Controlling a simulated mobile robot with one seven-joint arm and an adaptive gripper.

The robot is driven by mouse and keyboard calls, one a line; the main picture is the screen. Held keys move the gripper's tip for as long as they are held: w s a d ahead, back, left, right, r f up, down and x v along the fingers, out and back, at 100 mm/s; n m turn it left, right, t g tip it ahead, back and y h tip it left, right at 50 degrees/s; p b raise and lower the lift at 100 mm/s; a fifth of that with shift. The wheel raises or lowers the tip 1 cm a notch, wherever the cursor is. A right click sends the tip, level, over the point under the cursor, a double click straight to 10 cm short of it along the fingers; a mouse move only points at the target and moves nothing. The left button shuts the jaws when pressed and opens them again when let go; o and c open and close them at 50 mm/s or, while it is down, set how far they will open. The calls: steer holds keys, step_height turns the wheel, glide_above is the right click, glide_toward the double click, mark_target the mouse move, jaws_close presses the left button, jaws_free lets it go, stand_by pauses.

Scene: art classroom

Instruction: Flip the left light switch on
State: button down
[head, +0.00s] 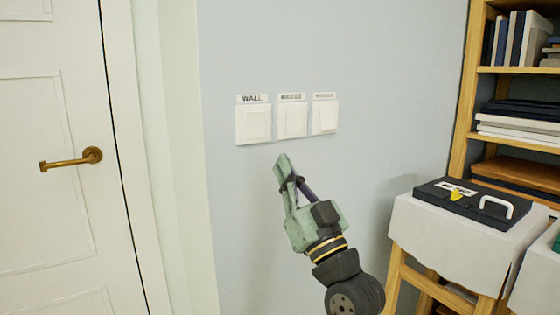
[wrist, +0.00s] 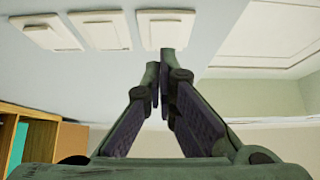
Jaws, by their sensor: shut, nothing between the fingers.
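Three white light switches are in a row on the pale blue wall. The left switch (head: 253,125), labelled "WALL", is nearest the door; the middle switch (head: 292,120) and right switch (head: 325,117) have labels too small to read surely. My green gripper (head: 283,162) is shut and empty, its tips pointing up just below the row, between the left and middle switches in the head view. In the wrist view the order is reversed: the left switch (wrist: 165,28) is on the right, just beyond the fingertips (wrist: 159,72). I cannot tell whether the tips touch it.
A white door (head: 50,200) with a brass handle (head: 75,160) is at the left. A wooden shelf (head: 470,100) with books stands at the right. A dark case (head: 475,203) lies on a cloth-covered stand at the lower right. The wall around the switches is clear.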

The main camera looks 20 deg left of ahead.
steer(key=v, duration=0.1)
steer(key=b+v, duration=0.1)
steer(key=v, duration=0.1)
steer(key=f+v, duration=0.1)
steer(key=v, duration=0.1)
steer(key=shift+w+a+b, duration=0.15)
steer(key=shift+a+b, duration=0.15)
